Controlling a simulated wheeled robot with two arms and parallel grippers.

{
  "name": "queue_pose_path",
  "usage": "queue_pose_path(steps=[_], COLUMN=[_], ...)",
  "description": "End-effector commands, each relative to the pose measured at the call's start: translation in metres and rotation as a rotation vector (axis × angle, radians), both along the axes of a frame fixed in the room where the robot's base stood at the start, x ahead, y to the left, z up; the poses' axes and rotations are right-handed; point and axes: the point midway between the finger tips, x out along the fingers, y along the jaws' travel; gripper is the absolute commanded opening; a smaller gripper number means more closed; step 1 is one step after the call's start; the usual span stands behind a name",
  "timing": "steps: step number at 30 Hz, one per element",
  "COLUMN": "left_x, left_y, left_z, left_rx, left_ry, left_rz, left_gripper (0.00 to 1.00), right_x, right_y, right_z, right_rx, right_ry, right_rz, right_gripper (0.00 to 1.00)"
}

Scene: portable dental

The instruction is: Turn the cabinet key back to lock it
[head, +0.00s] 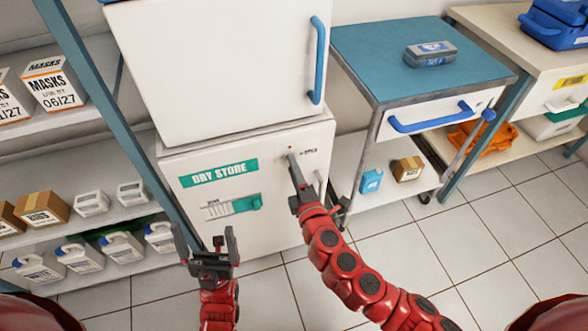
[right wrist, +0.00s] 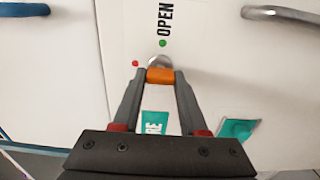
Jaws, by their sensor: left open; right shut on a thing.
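The white DRY STORE cabinet (head: 255,215) stands low in the middle of the head view. Its lock (right wrist: 158,61) is a round silver cylinder in the right wrist view, with a red dot (right wrist: 135,63) and a green dot (right wrist: 162,43) beside it and the word OPEN near the green dot. My right gripper (head: 292,160) is at the lock, shut on the orange key (right wrist: 160,76), which sits at the cylinder. In the head view the key is hidden by the gripper. My left gripper (head: 205,240) is open and empty, in front of the cabinet's lower left.
A white upper unit with a blue handle (head: 317,60) stands above the cabinet. A blue-topped cart (head: 385,70) is to the right. Shelves with masks boxes (head: 52,85) and bottles are at left. The tiled floor (head: 440,250) at front right is clear.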

Motion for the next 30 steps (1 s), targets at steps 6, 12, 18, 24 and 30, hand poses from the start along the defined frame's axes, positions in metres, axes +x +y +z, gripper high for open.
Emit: queue_pose_path(steps=[6,12,18,24,30], left_x=[0.0,0.0,0.0,0.0,0.0], left_y=[0.0,0.0,0.0,0.0,0.0], left_z=[-0.0002,-0.0002,-0.0002,-0.0002,0.0001], left_rx=[0.0,0.0,0.0,0.0,0.0], left_ry=[0.0,0.0,0.0,0.0,0.0], left_rz=[0.0,0.0,0.0,0.0,0.0], left_gripper=[1.0,1.0,1.0,1.0,1.0], right_x=[-0.0008,-0.0008,-0.0006,-0.0003,-0.0066], right_y=[0.0017,0.0017,0.0012,0.0006,-0.002], right_z=[0.0001,0.0,-0.0001,-0.0002,-0.0009], right_rx=[-0.01,-0.01,-0.009,-0.009,-0.01], right_ry=[-0.003,-0.003,-0.003,-0.003,-0.002], right_rz=[0.005,0.005,0.004,0.002,0.002], right_gripper=[0.0,0.0,0.71,0.72,0.72])
